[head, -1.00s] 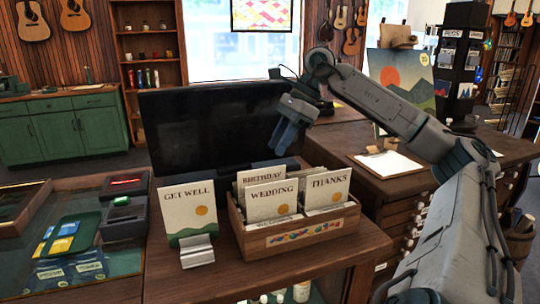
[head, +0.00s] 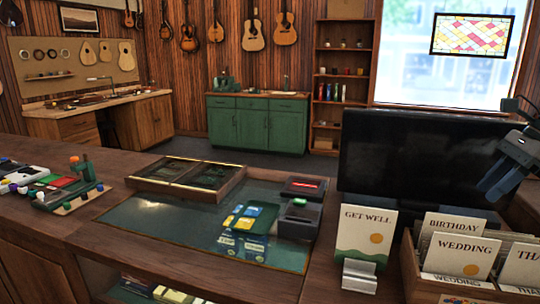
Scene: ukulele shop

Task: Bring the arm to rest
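My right gripper (head: 492,190) is at the right edge of the head view, in front of the dark monitor (head: 415,165) and above the card box (head: 415,275). Its dark fingers point down and to the left. Most of my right arm is cut off by the frame's edge. My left arm and gripper are not in view.
A "Get Well" card (head: 366,232) stands in a small metal holder (head: 360,276) beside the card box. A glass-topped counter (head: 150,215) holds a dark two-part tray (head: 188,175) and small boxes. Green cabinets (head: 257,125) stand behind, across open floor.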

